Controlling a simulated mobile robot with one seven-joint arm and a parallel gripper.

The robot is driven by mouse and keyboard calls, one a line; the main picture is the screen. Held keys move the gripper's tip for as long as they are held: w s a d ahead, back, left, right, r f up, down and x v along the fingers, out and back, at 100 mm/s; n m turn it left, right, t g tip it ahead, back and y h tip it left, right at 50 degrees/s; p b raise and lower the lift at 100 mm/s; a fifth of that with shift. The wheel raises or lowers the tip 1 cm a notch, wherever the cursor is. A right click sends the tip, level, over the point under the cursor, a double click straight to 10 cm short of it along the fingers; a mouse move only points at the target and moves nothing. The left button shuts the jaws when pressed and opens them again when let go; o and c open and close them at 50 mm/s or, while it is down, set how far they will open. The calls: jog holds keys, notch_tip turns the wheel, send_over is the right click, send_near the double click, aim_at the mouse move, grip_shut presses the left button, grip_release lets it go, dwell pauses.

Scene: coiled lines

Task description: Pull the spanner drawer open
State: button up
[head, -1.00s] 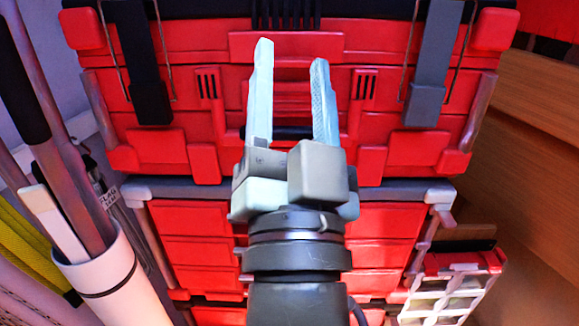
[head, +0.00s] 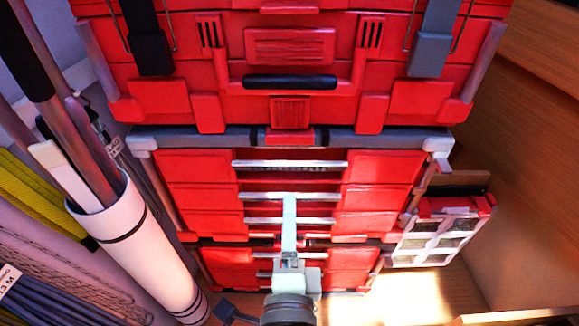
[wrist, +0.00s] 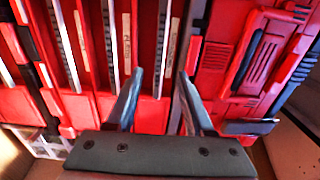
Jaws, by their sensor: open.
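A red drawer cabinet (head: 190,197) has a column of drawers with silver bar handles. The top handle (head: 290,163) also shows in the wrist view (wrist: 164,45), lying between my two fingers in the picture. The drawers look shut. Pale label strips beside the handles are too small to read, so I cannot tell which is the spanner drawer. My gripper (head: 289,200) points at the drawer fronts; its fingers line up one over the other in the head view. In the wrist view my gripper (wrist: 161,73) is open and empty. I cannot tell its distance from the handle.
A red toolbox (head: 350,100) with a black handle sits on top of the cabinet. A white tube (head: 130,240) holding poles stands at the left. A grey-white rack (head: 435,240) hangs at the right, near a wooden wall (head: 530,150). The space before the drawers looks clear.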

aim_at(290, 168)
jog(key=w+p, duration=0.2)
jog(key=w, duration=0.7)
jog(key=shift+w, duration=0.4)
grip_shut()
dwell(1.0)
